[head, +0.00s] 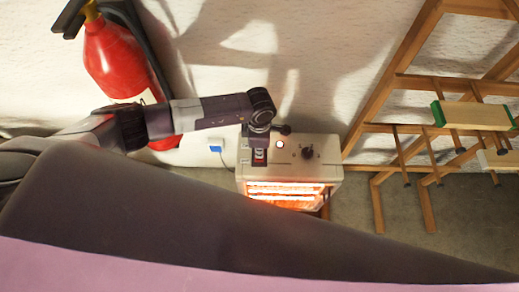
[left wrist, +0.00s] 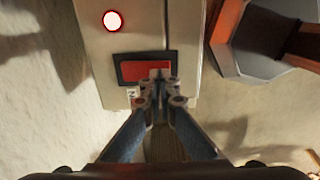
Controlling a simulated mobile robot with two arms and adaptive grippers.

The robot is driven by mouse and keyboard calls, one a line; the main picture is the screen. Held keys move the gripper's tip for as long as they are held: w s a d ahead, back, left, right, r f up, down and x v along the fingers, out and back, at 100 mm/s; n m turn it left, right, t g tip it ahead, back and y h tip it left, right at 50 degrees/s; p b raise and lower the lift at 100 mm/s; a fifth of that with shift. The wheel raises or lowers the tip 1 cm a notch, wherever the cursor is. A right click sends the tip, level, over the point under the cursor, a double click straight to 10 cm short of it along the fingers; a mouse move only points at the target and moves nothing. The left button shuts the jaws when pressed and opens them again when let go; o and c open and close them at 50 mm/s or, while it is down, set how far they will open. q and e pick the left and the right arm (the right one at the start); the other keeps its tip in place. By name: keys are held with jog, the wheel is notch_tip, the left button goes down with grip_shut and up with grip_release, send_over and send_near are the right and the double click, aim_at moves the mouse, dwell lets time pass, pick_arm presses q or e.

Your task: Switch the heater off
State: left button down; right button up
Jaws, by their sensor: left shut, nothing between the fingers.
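The heater (head: 325,172) is a pale box by the wall, with bars (head: 285,190) glowing orange. On its top are a small lit lamp (head: 280,143) and a dark knob (head: 307,152). In the left wrist view the heater's panel (left wrist: 95,50) carries a red rocker switch (left wrist: 140,69) in a black frame and a lit, red-rimmed lamp (left wrist: 113,21). My left gripper (head: 260,157) is over the left part of the heater's top. Its fingertips (left wrist: 158,76) are shut and empty, at the switch's lower right part; whether they touch it I cannot tell. My right gripper is not in view.
A red fire extinguisher (head: 112,62) hangs on the wall behind my left arm. A wooden rack (head: 408,85) with clamps stands right of the heater. A blue-marked socket (head: 215,146) with a cable is left of it. Some bare floor shows between.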

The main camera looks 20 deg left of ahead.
pick_arm(q)
jog(key=shift+f+b, duration=1.1)
jog(key=shift+f, duration=0.1)
dwell(1.0)
jog(key=shift+r, duration=0.15)
jog(key=shift+r+p, duration=2.55)
jog(key=shift+r, duration=0.85)
